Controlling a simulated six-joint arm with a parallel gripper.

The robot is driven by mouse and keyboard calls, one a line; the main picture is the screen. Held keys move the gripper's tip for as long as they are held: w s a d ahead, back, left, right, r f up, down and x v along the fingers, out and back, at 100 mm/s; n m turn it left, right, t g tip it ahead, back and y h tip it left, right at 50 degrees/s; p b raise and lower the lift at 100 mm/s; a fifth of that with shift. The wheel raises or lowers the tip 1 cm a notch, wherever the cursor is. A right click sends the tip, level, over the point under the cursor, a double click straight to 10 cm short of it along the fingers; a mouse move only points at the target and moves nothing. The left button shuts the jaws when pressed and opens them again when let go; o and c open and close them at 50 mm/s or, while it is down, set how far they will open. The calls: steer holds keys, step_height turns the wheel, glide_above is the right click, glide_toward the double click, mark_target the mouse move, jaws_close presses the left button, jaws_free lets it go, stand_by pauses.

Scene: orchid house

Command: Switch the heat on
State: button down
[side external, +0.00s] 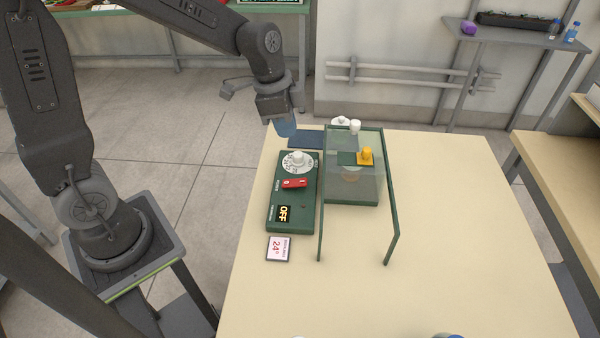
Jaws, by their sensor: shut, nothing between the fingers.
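A green control box (298,222) lies on the cream table. A white card (278,248) with a red "24°" lies just in front of the box. My gripper (285,128) points down beyond the far end of the box, beside a dark blue pad. Its blue fingertips are together and empty, apart from the dial and the switch.
A second green box (350,198) with a yellow part (365,156) stands to the right, partly behind a clear panel in a green frame (396,205). A dark blue pad (306,140) lies at the table's far edge. The table's (465,245) right side is clear.

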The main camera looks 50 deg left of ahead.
mark_target(297, 182)
steer(key=f, duration=0.4)
steer(key=w+d+f, duration=0.1)
steer(key=f, duration=0.4)
steer(key=w+d+f, duration=0.1)
steer(key=f, duration=0.3)
steer(key=shift+f, duration=0.15)
steer(key=shift+d+f, duration=0.1)
steer(key=shift+f, duration=0.2)
steer(key=shift+s+a+r, duration=0.2)
steer(key=shift+s+a, duration=0.35)
steer(key=shift+r, duration=0.2)
